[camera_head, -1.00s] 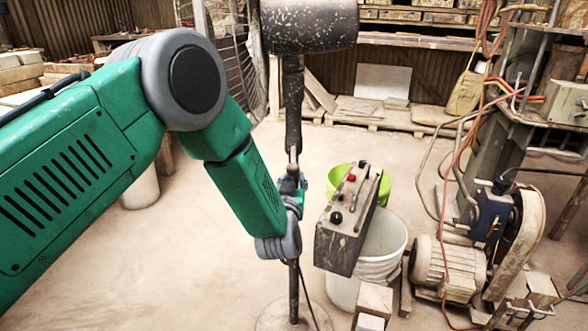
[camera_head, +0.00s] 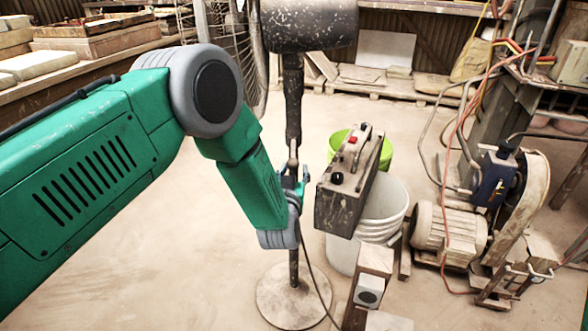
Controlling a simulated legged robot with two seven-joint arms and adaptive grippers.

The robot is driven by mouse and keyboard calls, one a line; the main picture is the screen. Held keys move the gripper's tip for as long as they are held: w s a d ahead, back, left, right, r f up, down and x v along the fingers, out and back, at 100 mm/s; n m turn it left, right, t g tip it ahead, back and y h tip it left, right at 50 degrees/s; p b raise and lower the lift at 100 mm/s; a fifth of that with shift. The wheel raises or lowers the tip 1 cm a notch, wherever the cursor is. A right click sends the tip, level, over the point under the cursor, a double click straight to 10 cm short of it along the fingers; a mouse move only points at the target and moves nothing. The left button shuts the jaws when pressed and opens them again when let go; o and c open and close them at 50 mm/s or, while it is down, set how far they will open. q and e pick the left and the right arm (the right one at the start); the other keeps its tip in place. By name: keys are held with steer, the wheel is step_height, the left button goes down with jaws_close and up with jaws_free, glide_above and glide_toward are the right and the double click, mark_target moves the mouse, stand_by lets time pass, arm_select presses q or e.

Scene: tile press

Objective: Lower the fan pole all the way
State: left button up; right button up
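The fan has a dark speckled motor housing (camera_head: 308,24) at the top of the view, with part of its wire cage (camera_head: 238,60) to the left. The dark fan pole (camera_head: 292,105) runs upright down from the housing to a round base (camera_head: 292,297) on the floor. My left gripper (camera_head: 292,180) is at the pole's middle, by the metal collar where the thick upper part meets the thinner lower part. My wrist hides most of its fingers, so their grip is unclear. My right gripper is out of view.
A control box (camera_head: 345,205) with a red button stands close right of the pole. Behind it are a white bucket (camera_head: 392,215) and a green bucket (camera_head: 385,155). A motor with a belt guard (camera_head: 445,233) is at the right. A cable lies by the base.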

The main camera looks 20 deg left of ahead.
arm_select(q)
steer(key=shift+r, duration=0.15)
steer(key=s+d, duration=0.2)
steer(key=s, duration=0.9)
steer(key=shift+s, duration=0.35)
